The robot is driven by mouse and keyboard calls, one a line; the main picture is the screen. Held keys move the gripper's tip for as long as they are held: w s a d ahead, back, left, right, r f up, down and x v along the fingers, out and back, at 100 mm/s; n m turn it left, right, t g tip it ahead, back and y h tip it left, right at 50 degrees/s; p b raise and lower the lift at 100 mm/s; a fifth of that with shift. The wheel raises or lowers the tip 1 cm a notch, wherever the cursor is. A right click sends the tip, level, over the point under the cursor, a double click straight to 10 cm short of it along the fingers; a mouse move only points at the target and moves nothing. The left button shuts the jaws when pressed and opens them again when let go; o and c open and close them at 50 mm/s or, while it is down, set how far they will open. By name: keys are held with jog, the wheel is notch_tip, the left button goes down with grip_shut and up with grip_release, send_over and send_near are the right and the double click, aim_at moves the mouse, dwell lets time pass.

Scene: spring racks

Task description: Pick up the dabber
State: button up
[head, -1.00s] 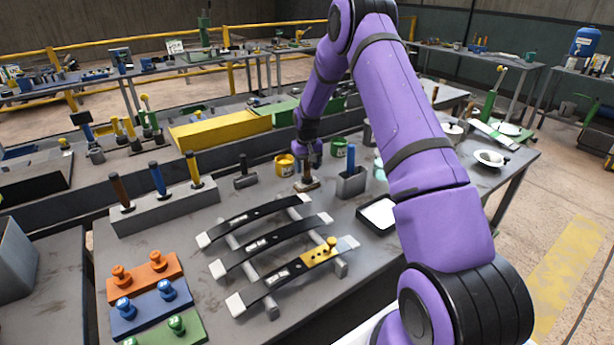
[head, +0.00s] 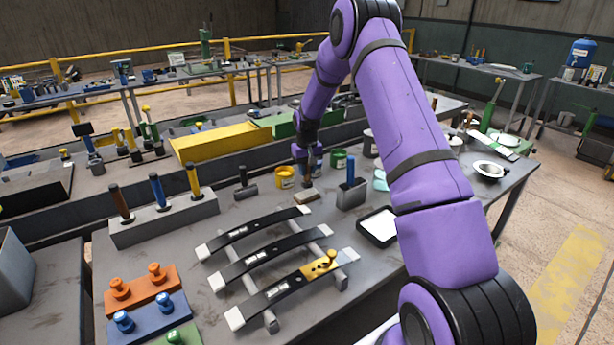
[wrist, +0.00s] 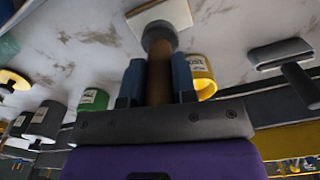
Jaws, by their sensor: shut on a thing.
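The dabber has a brown cylindrical handle (wrist: 160,78) and a round grey head. In the wrist view my gripper (wrist: 157,72) has its two blue fingers shut on the handle, one on each side, with the head pointing away from my gripper. A pale square pad (wrist: 185,14) lies on the bench beyond the head. In the head view my gripper (head: 309,160) is above this small beige pad (head: 305,196), and the dabber in it is small and partly hidden. The head appears lifted off the pad, but the exact gap is hard to tell.
A grey holder with a blue handle (head: 351,193) is to the right, a dark hammer-like tool (head: 244,184) to the left. Curved black springs (head: 262,257) lie on a rack in front.

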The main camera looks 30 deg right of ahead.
jog(key=s+d+r, duration=0.1)
jog(key=s, duration=1.5)
jog(key=shift+d+r, duration=0.3)
jog(key=shift+r, duration=0.1)
